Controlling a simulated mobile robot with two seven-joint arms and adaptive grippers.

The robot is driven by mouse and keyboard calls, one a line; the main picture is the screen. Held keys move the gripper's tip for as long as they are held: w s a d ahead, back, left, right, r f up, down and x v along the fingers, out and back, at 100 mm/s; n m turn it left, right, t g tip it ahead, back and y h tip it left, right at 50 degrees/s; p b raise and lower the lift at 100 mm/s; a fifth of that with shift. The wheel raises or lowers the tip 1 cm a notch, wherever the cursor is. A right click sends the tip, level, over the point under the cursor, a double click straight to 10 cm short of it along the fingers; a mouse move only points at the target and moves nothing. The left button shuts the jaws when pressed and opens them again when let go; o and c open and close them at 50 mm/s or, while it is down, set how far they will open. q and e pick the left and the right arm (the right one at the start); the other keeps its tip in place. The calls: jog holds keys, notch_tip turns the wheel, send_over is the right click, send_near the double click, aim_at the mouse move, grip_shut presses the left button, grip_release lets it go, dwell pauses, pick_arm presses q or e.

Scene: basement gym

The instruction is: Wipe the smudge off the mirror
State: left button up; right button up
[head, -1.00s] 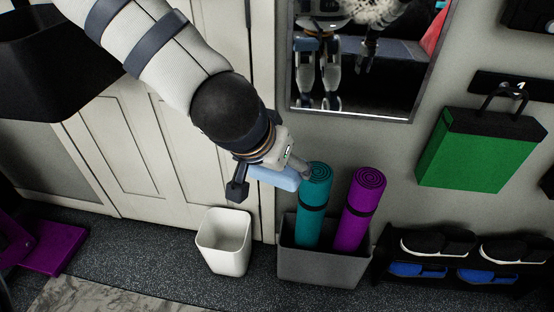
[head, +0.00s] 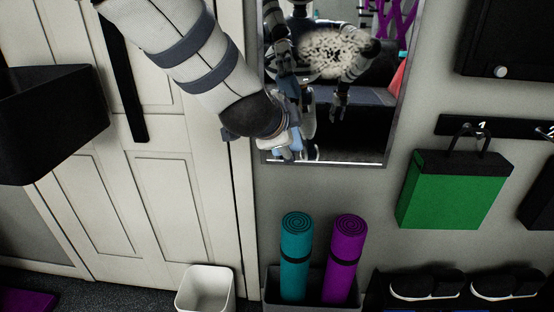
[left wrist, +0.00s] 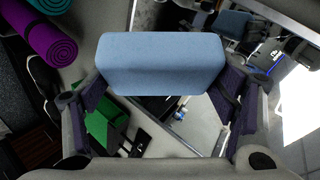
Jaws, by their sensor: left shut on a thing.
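The mirror (head: 375,120) hangs on the wall in a thin grey frame, right of the door. A pale speckled smudge (head: 335,52) covers part of its upper area in the head view. My left gripper (head: 288,143) is at the mirror's lower left corner, below and left of the smudge. It is shut on a light blue sponge (left wrist: 160,62), which spans both fingers in the left wrist view. In the head view my wrist partly hides the sponge, and I cannot tell whether it touches the glass. My right gripper is not directly in view; the mirror reflects parts of my body.
Teal (head: 295,255) and purple (head: 343,260) rolled mats stand in a grey bin (head: 345,308) below the mirror. A white bin (head: 205,290) stands left of them. A green bag (head: 450,190) hangs at right. A black container (head: 50,125) is at far left.

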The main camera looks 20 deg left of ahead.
aim_at(307, 61)
pick_arm(q)
jog(key=w+r+m+t+h, duration=0.6)
jog(key=r+m, duration=0.3)
jog(key=r, duration=0.1)
jog(key=w+b, duration=0.1)
jog(key=w, duration=0.3)
jog(key=w+a+b, duration=0.1)
jog(key=shift+w+a+f+b, duration=0.1)
jog(key=shift+w+f+b, duration=0.15)
jog(key=shift+w+b, duration=0.15)
jog(key=shift+r, duration=0.3)
pick_arm(e)
jog(key=shift+g, duration=0.7)
jog(key=s+f, duration=0.3)
jog(key=shift+s, duration=0.1)
pick_arm(q)
jog(key=shift+w+a+f, duration=0.1)
jog(key=shift+w, duration=0.3)
pick_arm(e)
jog(key=shift+s+f, duration=0.2)
jog(key=shift+f, duration=0.1)
pick_arm(q)
jog(key=shift+w+a+b, duration=0.15)
jog(key=shift+w+b, duration=0.2)
jog(key=shift+w, duration=0.2)
pick_arm(e)
jog(key=shift+s+f, duration=0.25)
jog(key=shift+s, duration=0.05)
